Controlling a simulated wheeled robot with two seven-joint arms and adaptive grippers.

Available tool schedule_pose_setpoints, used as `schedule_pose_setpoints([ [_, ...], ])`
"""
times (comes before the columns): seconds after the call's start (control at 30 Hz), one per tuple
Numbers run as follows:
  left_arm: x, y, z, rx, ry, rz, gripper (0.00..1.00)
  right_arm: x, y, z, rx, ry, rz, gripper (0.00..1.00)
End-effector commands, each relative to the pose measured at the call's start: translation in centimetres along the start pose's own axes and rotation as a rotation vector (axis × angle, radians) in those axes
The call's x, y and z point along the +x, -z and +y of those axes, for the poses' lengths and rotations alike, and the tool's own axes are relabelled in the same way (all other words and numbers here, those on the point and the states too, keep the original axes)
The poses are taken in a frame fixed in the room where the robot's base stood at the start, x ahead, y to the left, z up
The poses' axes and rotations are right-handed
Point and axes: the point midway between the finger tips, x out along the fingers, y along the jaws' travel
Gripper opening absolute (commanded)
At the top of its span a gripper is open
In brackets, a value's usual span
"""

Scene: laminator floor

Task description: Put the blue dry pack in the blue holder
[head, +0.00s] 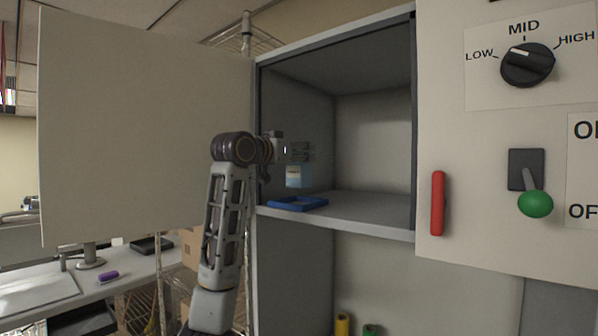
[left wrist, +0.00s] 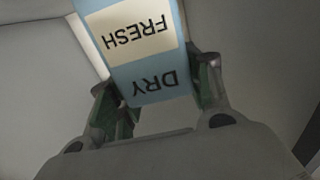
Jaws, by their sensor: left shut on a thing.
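The blue dry pack (head: 298,176) hangs from my left gripper (head: 302,152) inside the open cabinet in the head view. In the left wrist view the pack (left wrist: 155,85) shows a blue face with a cream label reading "FRESH" and "DRY", upside down. The left gripper (left wrist: 158,95) is shut on it, a finger at each side. The blue holder (head: 297,203) is a shallow tray on the cabinet shelf at its front left. The pack is above the holder and apart from it. My right gripper is not in view.
The cabinet shelf (head: 370,212) is bare right of the holder. The open door (head: 145,130) stands at left. A red handle (head: 438,203), a black dial (head: 527,65) and a green-knobbed lever (head: 535,203) are on the right. Yellow and green rolls stand below the shelf.

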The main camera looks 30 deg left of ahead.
Motion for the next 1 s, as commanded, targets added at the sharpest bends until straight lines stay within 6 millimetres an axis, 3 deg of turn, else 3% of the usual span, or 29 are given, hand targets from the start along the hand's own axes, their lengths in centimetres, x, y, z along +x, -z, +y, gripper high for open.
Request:
schedule_pose_setpoints([
  [0.67, 0.0, -1.1, 0.0, 0.0, 0.0, 0.002, 0.19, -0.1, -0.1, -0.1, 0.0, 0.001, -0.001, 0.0],
  [1.0, 0.0, -3.5, 0.0, 0.0, 0.0, 0.001, 0.19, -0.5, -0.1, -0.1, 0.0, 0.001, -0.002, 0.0],
])
